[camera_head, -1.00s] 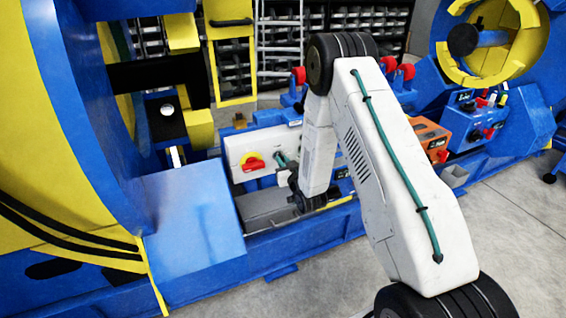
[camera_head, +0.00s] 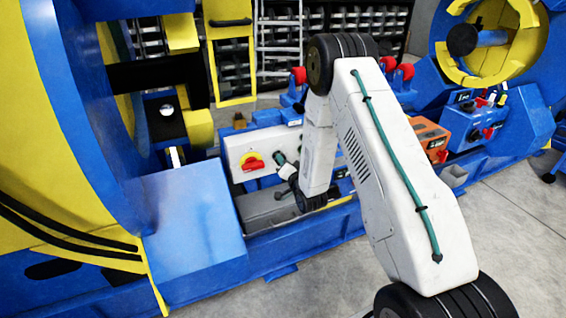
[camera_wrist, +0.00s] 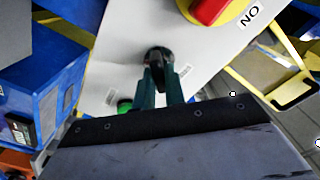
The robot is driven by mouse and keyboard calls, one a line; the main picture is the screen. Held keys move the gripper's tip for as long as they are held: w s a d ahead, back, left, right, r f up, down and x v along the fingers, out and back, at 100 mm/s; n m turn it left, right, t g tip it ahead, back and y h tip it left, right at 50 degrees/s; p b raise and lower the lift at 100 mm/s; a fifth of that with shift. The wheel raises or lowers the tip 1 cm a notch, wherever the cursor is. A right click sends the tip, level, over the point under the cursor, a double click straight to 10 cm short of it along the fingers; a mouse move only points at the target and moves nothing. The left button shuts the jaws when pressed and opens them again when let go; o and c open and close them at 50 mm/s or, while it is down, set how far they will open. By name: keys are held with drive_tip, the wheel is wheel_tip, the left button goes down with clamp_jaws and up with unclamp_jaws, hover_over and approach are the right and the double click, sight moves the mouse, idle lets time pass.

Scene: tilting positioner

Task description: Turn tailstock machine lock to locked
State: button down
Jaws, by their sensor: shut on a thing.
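A light control panel (camera_head: 258,146) stands on the blue machine in the head view, and it fills much of the wrist view (camera_wrist: 125,35). A small dark knob (camera_wrist: 157,56) sits on the panel, between two small labels too small to read. I take it for the machine lock; its setting cannot be read. My gripper (camera_wrist: 160,84), with teal fingers, is shut on this knob, and the fingers partly cover it. In the head view my gripper (camera_head: 284,167) is small at the panel's right part.
A red rotary switch (camera_wrist: 209,9) on a yellow disc, marked ON, is near the knob. A green button (camera_wrist: 124,105) is close beside the fingers. Orange (camera_head: 430,137) and blue (camera_head: 472,124) boxes stand right of my arm. The front floor is clear.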

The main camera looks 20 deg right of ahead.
drive_tip(key=shift+d+f+m, duration=0.1)
drive_tip(key=shift+m, duration=2.2)
drive_tip(key=shift+f+m, duration=0.1)
drive_tip(key=shift+m, duration=2.2)
drive_tip(key=c, duration=1.5)
unclamp_jaws()
drive_tip(key=shift+o, duration=0.2)
drive_tip(key=s, duration=0.8)
